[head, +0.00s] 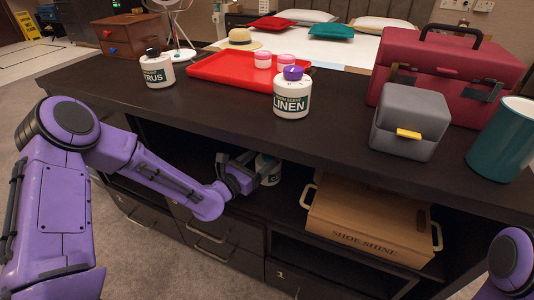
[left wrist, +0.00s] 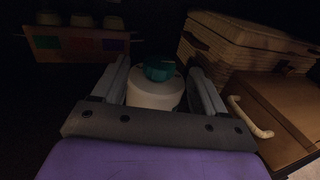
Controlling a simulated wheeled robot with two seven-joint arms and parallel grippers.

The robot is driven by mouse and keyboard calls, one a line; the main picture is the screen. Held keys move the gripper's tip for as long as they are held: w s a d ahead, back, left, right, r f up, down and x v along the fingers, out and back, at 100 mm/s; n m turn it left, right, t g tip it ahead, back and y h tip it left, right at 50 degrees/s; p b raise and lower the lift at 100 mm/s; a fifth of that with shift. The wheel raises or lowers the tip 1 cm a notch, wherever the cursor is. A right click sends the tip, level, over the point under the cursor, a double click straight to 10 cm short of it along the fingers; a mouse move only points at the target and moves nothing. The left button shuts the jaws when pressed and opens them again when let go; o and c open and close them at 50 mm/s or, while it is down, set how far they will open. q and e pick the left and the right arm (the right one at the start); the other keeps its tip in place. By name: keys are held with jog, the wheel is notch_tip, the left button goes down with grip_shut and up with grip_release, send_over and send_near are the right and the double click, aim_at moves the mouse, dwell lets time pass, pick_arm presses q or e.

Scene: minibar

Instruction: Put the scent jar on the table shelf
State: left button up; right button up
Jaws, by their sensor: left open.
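A white scent jar (head: 268,170) stands on the shelf (head: 282,200) under the tabletop, partly hidden by my gripper. In the left wrist view the white jar (left wrist: 153,95) has a teal lid. My left gripper (head: 246,168) reaches into the shelf opening with its fingers open on both sides of the jar. Two other scent jars stand on the tabletop: the LINEN jar (head: 291,99) with a purple top, and one with a black top (head: 157,71) whose label ends in RUS. My right gripper is out of view.
A SHOE SHINE box (head: 368,222) sits on the shelf right of the jar, with a wicker case (left wrist: 235,40) behind. The tabletop holds a red tray (head: 225,73), grey box (head: 410,120), red case (head: 450,65) and teal cup (head: 500,140).

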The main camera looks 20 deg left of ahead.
pick_arm(q)
jog(key=p+v, duration=0.1)
jog(key=v, duration=0.6)
jog(key=shift+s, duration=0.3)
